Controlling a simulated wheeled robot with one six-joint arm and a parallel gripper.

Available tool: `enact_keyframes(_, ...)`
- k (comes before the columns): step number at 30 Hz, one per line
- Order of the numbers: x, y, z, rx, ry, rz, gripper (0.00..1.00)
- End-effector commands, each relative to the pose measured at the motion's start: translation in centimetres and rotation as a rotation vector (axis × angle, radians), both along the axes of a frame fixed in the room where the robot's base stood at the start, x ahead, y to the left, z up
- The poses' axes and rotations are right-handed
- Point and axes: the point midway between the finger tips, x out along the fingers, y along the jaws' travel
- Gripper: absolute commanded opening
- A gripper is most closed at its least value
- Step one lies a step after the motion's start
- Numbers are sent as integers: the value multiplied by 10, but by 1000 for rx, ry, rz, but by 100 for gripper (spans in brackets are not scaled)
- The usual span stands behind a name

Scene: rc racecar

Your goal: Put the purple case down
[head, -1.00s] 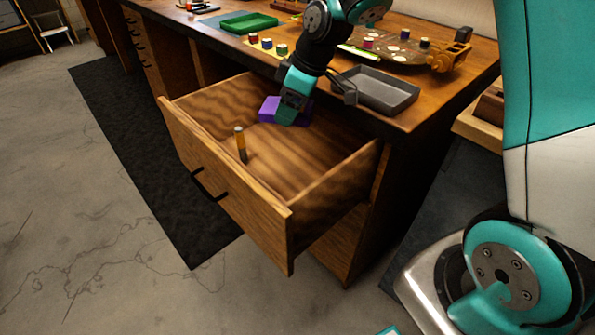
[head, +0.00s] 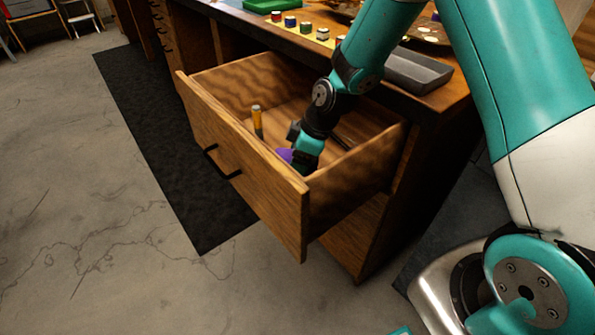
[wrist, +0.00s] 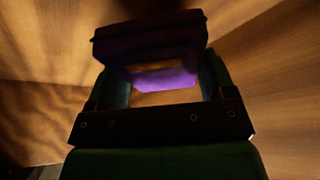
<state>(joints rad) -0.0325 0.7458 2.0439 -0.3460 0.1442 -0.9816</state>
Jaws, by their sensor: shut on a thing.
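The purple case (head: 285,155) is inside the open wooden drawer (head: 247,162), near its front right part, and is mostly hidden behind my gripper (head: 302,160) in the head view. In the wrist view the purple case (wrist: 150,50) lies between the two fingers of my gripper (wrist: 165,85), dark on its near side and bright purple lower down. My gripper is shut on it, reaching down into the drawer. I cannot tell whether the case touches the drawer floor.
A screwdriver with an orange handle (head: 257,118) stands in the drawer, left of my gripper. A grey tray (head: 420,75), several small paint pots (head: 290,21) and a green tray (head: 268,6) are on the workbench above. The drawer's back left floor is clear.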

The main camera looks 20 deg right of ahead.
Motion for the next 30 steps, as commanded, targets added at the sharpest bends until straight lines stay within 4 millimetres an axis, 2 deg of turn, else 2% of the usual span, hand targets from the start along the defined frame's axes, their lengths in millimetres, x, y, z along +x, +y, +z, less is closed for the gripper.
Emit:
enact_keyframes(10,0,0,-43,0,3,-1,51)
enact_keyframes(21,0,0,-48,0,0,-1,51)
enact_keyframes(22,0,0,-48,0,0,-1,78)
enact_keyframes(24,0,0,-47,-1,1,-1,95)
enact_keyframes(25,0,0,-47,-1,1,-1,100)
enact_keyframes(30,-1,0,-47,0,2,-1,100)
